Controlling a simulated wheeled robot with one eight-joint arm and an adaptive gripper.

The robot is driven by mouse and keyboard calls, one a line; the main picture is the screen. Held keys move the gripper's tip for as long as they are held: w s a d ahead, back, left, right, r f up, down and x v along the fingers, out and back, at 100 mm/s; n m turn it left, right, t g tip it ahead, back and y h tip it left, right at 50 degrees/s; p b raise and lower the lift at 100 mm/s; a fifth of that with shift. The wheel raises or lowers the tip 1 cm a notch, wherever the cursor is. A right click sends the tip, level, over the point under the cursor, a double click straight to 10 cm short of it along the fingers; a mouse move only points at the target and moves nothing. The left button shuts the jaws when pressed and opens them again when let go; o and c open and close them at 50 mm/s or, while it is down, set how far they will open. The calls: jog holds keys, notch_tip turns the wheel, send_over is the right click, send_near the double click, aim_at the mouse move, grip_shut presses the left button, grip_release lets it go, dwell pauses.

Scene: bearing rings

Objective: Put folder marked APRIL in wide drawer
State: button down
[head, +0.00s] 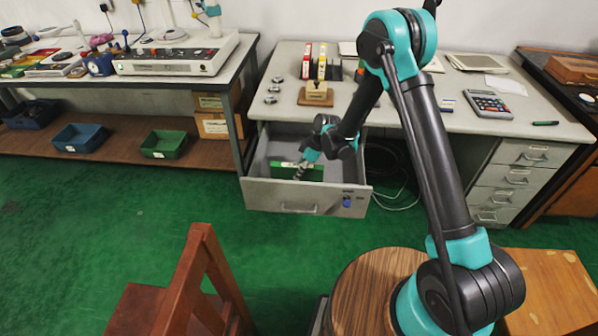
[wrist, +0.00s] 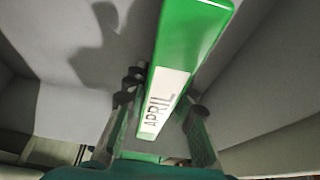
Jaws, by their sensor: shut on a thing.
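The green folder marked APRIL (wrist: 165,98) fills the middle of the wrist view, its white label readable. My gripper (wrist: 163,95) is shut on it, with one finger on each side. In the head view the green folder (head: 284,170) is within the outline of the open wide drawer (head: 270,195), and my gripper (head: 302,172) is at its right end. The drawer is pulled out under the desk. Grey drawer walls surround the folder in the wrist view. I cannot tell whether the folder touches the drawer floor.
On the desk (head: 430,118) stand red and yellow folders (head: 314,64) by a wooden stand (head: 316,96), and a calculator (head: 488,104). A wooden chair (head: 190,285) and a round wooden stool (head: 365,285) stand in front. Green floor is clear at left.

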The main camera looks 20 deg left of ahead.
jog(key=shift+f, duration=0.1)
jog(key=c, duration=1.3)
grip_release()
jog(key=shift+o, duration=0.2)
jog(key=v, duration=1.2)
